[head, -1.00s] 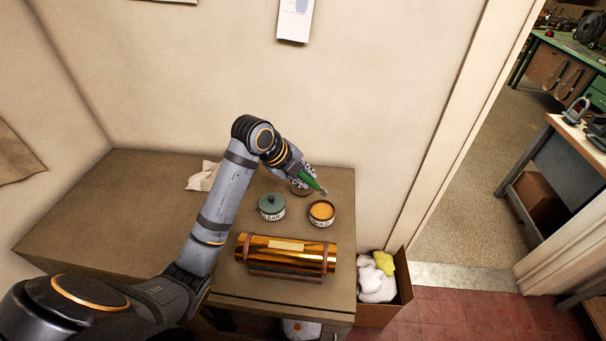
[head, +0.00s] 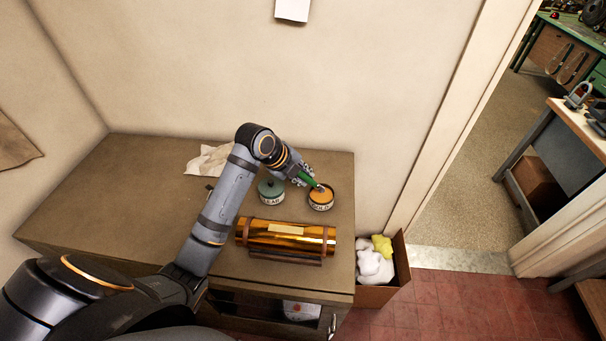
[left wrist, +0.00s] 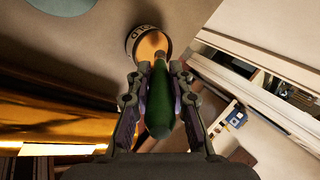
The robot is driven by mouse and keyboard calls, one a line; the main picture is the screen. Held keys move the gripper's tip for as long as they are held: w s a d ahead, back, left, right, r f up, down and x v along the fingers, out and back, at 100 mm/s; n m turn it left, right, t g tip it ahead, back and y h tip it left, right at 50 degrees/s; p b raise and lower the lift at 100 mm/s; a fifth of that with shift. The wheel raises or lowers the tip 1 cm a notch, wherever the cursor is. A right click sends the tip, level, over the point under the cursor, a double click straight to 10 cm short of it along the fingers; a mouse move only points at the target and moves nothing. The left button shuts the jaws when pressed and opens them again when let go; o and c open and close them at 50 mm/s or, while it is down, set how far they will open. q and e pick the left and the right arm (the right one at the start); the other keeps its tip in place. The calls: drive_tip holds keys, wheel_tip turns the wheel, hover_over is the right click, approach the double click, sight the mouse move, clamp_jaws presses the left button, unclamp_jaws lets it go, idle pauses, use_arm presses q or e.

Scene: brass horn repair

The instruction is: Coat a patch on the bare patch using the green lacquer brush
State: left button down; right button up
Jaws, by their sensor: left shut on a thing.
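My left gripper (head: 302,177) is shut on the green lacquer brush (head: 308,180). The brush's green handle also shows between the fingers in the left wrist view (left wrist: 159,100). Its tip points at the open gold pot (head: 320,202), over or in its mouth; I cannot tell whether it touches the lacquer. The pot's rim and orange-gold contents show ahead of the brush in the left wrist view (left wrist: 136,40). The brass tube (head: 270,237) lies in a cradle in front of the pots, with a pale bare patch (head: 287,229) on top. My right gripper is not in view.
A lidded green-topped pot labelled clear (head: 270,193) stands left of the gold pot, partly behind my gripper. A crumpled cloth (head: 208,160) lies behind my arm. A box of white and yellow rags (head: 372,292) stands right of the brown bench (head: 90,205). The bench's left side is clear.

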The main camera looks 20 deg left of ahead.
use_arm(q)
drive_tip(key=shift+s+f+b, duration=0.1)
drive_tip(key=shift+f+b, duration=0.25)
drive_tip(key=shift+f, duration=0.5)
idle(2.0)
drive_tip(key=shift+r+p, duration=0.4)
drive_tip(key=shift+r, duration=3.15)
